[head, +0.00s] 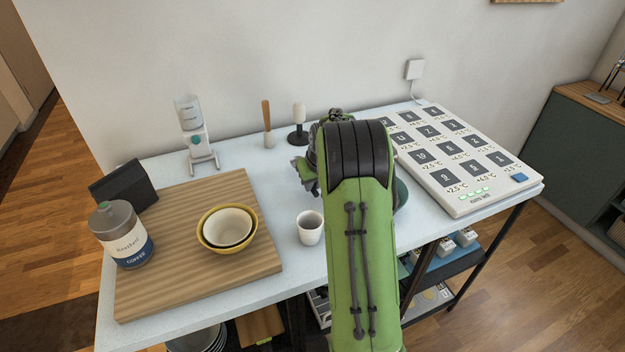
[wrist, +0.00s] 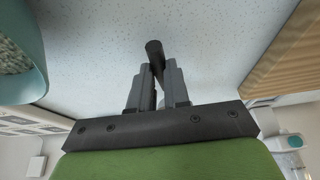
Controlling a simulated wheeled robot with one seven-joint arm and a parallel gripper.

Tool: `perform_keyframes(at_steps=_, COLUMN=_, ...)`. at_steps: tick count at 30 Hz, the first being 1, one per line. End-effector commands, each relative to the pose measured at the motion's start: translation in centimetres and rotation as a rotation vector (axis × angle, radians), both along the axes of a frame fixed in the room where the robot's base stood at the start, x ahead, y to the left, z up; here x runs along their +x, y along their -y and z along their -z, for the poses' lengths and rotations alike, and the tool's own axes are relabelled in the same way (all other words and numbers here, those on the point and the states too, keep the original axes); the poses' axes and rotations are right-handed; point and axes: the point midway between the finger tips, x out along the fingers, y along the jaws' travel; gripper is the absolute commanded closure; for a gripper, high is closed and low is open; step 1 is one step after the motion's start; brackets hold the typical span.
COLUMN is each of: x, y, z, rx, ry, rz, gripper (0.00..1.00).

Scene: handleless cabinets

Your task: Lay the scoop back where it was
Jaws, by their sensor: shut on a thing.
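In the wrist view my gripper (wrist: 157,76) is shut on the scoop (wrist: 154,52), of which a dark, rod-like part shows between and beyond the fingertips. The rest of the scoop is hidden, and I cannot tell whether it touches the pale speckled counter (wrist: 200,35). In the head view my arm covers the scoop and most of the gripper. A teal bowl (wrist: 30,35) with grey granular contents is at the left of the wrist view, apart from the gripper. Its edge (head: 402,194) shows right of my arm in the head view.
A wooden board (head: 180,270) at left carries nested bowls (head: 227,228) and a coffee jar (head: 122,235). A white cup (head: 310,228) stands left of my arm. A wooden-handled tool (head: 267,125) and a dark-based stand (head: 298,126) are behind. A large numbered panel (head: 455,160) fills the right.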

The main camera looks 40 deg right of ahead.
Motion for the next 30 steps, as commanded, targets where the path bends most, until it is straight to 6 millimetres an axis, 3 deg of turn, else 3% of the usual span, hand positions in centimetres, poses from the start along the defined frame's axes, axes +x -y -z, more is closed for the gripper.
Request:
perform_keyframes(at_steps=3, x=0.0, y=0.0, z=1.2, rx=0.0, ry=0.001, rz=0.0, gripper=1.0)
perform_keyframes(at_steps=30, x=0.0, y=0.0, z=2.2, rx=-0.001, ry=0.0, rz=0.001, gripper=1.0)
